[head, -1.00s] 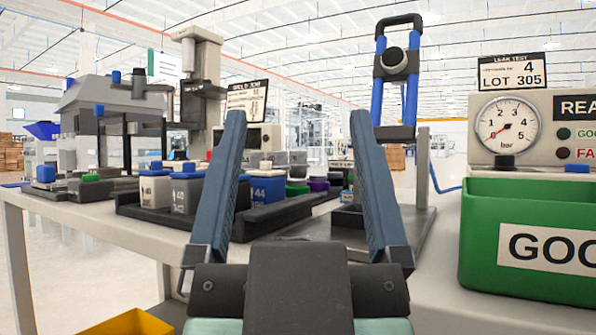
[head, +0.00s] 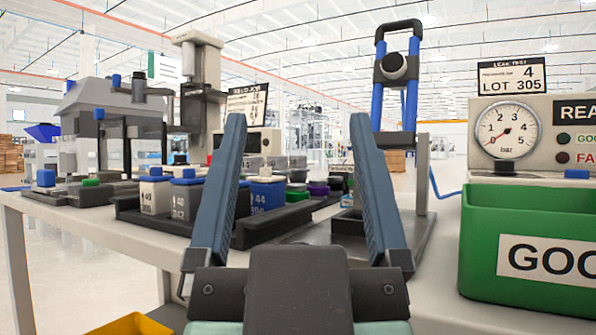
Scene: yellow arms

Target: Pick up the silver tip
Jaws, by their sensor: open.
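My gripper (head: 297,118) is open and empty, its two long blue-grey fingers pointing up and away over the bench. I cannot pick out a silver tip for certain. Green and purple lids show between the fingers. A small pale piece (head: 347,200) stands near the right finger, too small to name. The fingers hide parts of the rack and bench.
A green bin (head: 530,240) stands at the right front, before a gauge box (head: 509,130). A blue-railed hand press (head: 397,90) rises behind the right finger. A tall grey machine (head: 200,80) stands at the back left. A yellow bin (head: 130,325) shows below the bench.

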